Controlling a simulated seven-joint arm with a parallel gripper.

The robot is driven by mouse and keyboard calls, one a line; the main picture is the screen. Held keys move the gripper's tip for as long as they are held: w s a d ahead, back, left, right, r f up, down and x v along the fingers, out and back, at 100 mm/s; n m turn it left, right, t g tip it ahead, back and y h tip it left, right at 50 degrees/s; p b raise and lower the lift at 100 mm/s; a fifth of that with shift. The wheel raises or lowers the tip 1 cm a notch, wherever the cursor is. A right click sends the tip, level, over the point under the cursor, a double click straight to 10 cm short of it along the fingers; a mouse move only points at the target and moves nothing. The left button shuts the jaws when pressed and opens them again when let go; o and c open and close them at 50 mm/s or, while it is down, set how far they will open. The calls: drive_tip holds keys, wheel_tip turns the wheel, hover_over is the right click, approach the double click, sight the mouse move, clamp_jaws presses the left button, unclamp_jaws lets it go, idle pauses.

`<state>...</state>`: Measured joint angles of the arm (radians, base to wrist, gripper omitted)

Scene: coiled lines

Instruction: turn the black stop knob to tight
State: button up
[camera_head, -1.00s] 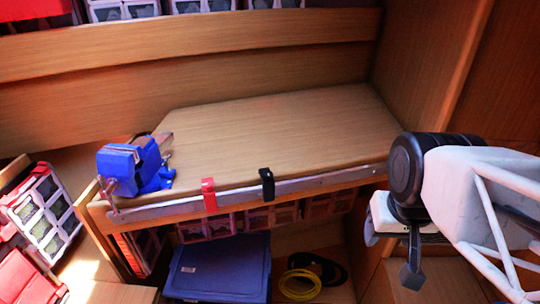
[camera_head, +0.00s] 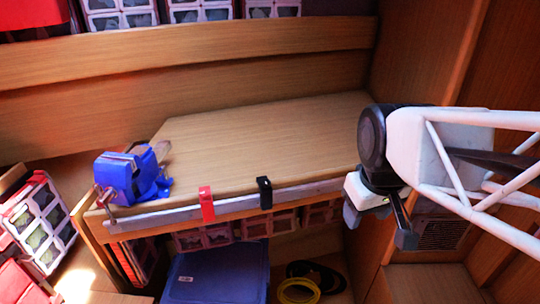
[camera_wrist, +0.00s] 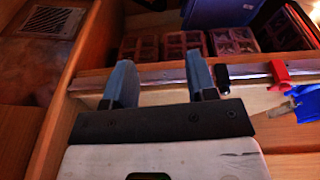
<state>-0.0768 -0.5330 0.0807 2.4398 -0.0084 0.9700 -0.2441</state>
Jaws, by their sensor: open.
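The black stop (camera_head: 264,193) sits on the metal rail (camera_head: 150,220) along the bench's front edge. Its knob cannot be made out separately. The red stop (camera_head: 206,204) sits on the rail to its left. My gripper (camera_head: 378,222) is open and empty, right of the black stop, near the rail's right end. In the wrist view, my gripper (camera_wrist: 161,82) shows two blue-grey fingers spread apart across the rail (camera_wrist: 155,78). The black stop (camera_wrist: 222,76) appears just right of the right finger, with the red stop (camera_wrist: 281,73) further right.
A blue vise (camera_head: 130,175) stands at the bench's left corner. The bench top (camera_head: 270,135) is otherwise clear. Below are a blue bin (camera_head: 215,275), a yellow coil (camera_head: 298,290) and a black coil (camera_head: 325,275). A wooden wall (camera_head: 415,70) rises at the right.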

drive_tip(key=w+a+r+n+g, duration=0.1)
drive_tip(key=w+a+r+n, duration=0.1)
drive_tip(key=w+a+n, duration=0.7)
drive_tip(key=n+g, duration=0.1)
drive_tip(key=n, duration=0.5)
hover_over(266, 181)
drive_tip(key=shift+s+f, duration=0.1)
drive_tip(key=shift+f, duration=0.45)
drive_tip(key=shift+f, duration=3.9)
drive_tip(key=c, duration=0.9)
drive_tip(key=shift+c, duration=0.2)
